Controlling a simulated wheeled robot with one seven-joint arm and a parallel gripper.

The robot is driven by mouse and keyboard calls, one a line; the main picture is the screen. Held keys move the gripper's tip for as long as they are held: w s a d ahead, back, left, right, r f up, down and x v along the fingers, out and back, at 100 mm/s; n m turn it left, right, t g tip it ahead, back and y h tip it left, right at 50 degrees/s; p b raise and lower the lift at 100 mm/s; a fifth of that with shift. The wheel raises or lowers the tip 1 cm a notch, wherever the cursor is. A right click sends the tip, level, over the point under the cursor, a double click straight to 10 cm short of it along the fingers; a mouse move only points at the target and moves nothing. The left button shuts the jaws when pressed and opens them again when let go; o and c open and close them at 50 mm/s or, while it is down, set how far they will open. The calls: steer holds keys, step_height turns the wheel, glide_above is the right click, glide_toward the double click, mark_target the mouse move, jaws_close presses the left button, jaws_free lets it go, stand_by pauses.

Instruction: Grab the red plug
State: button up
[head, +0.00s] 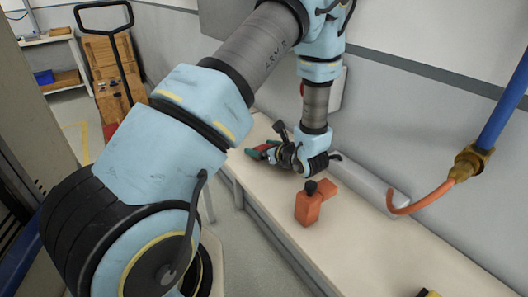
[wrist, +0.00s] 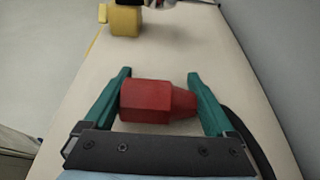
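The red plug (wrist: 145,101) lies on its side between my gripper's two teal fingers in the wrist view, its narrow end to the right. My gripper (wrist: 159,75) has its fingers wide apart, one at each end of the plug. Both fingers are very close to the plug, and I cannot tell whether they touch it. In the head view my gripper (head: 263,149) is low over the pale bench, with a bit of red showing between its fingers.
An orange block-shaped part (head: 309,206) with a black knob stands on the bench (head: 375,240) near my wrist. A yellow block (wrist: 126,21) is ahead in the wrist view. A blue pipe with an orange hose (head: 430,198) hangs at the right. A wall runs behind the bench.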

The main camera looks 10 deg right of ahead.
steer(key=c, duration=0.7)
steer(key=shift+o, duration=0.2)
steer(key=shift+r, duration=0.1)
